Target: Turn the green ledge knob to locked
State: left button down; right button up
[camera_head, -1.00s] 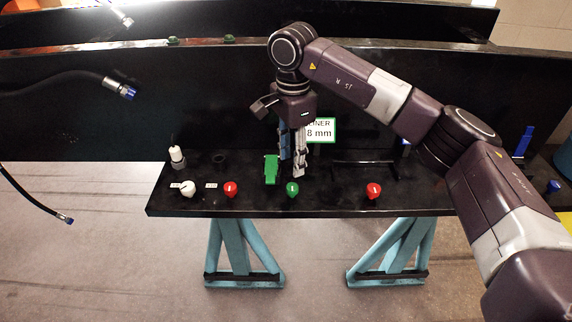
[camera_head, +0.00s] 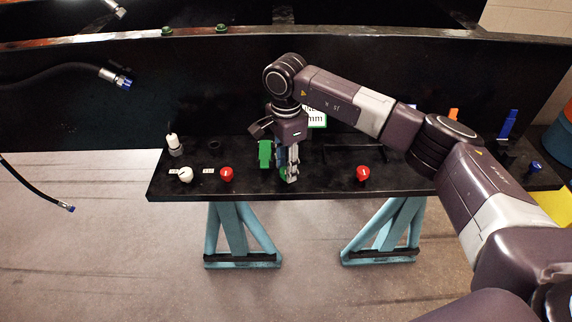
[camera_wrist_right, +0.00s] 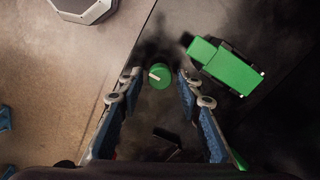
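The green ledge knob (camera_wrist_right: 159,76) shows in the right wrist view as a round green cap with a white pointer line. My right gripper (camera_wrist_right: 158,84) is open, with one finger on each side of the knob; gaps show between the fingers and the cap. In the head view my right gripper (camera_head: 288,178) points down over the ledge and mostly hides the green knob (camera_head: 283,174). My left gripper is not in view.
A green block-shaped part (camera_head: 265,154) stands close beside the right gripper. Red knobs (camera_head: 226,174) and (camera_head: 362,173), a white knob (camera_head: 185,174) and a white-topped fitting (camera_head: 174,145) sit along the black ledge (camera_head: 320,184). Hoses (camera_head: 60,77) hang at left.

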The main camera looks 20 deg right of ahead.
grip_shut()
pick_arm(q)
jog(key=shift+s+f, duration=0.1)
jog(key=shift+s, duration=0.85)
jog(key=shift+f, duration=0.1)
pick_arm(e)
jog(key=m+b, duration=0.3)
jog(key=shift+f, duration=0.15)
jog(key=m+b, duration=0.4)
jog(key=m, duration=0.1)
jog(key=m+b, duration=0.2)
jog(key=m, duration=0.3)
jog(key=shift+m+b, duration=0.35)
jog(key=shift+m, duration=0.05)
pick_arm(q)
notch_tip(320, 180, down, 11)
jog(key=b, duration=0.1)
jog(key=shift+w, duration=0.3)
pick_arm(e)
jog(key=shift+r+m, duration=0.15)
jog(key=shift+m, duration=0.85)
jog(key=shift+r+m, duration=0.1)
jog(key=shift+m, duration=0.9)
